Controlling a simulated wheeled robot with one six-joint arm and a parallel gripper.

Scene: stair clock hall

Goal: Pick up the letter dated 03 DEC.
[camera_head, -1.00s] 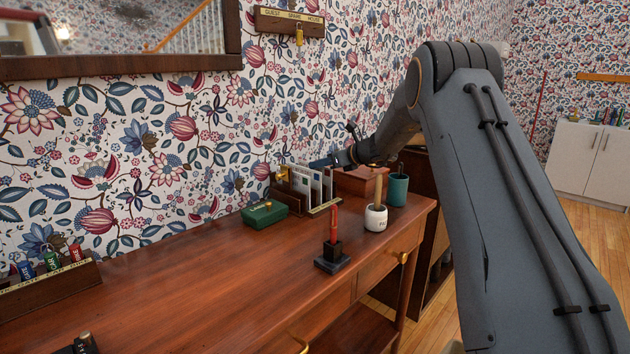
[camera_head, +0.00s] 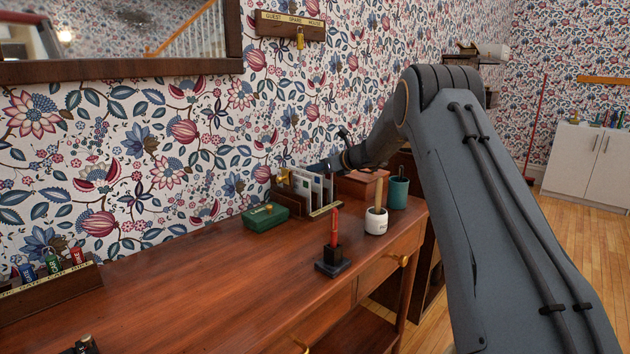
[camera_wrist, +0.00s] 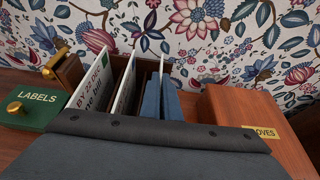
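Several white letters stand upright in a dark wooden rack (camera_head: 323,212) at the back of the desk. In the wrist view the left letter (camera_wrist: 93,80) reads "BY 22 DEC". The middle letter (camera_wrist: 125,85) is turned too far to read. A third letter (camera_wrist: 162,64) shows mostly as a thin edge; its date is hidden. I cannot read 03 DEC anywhere. My gripper (camera_wrist: 161,100) has its two blue fingers down at the rack, one each side of the third letter's edge, with a narrow gap between them. I cannot see firm contact.
A green LABELS box (camera_head: 265,217) stands left of the rack. A reddish-brown box (camera_wrist: 245,115), its label partly hidden, is close on the right. A white pot (camera_head: 376,222), a teal cup (camera_head: 398,192) and a red stick on a black stand (camera_head: 334,252) are nearby.

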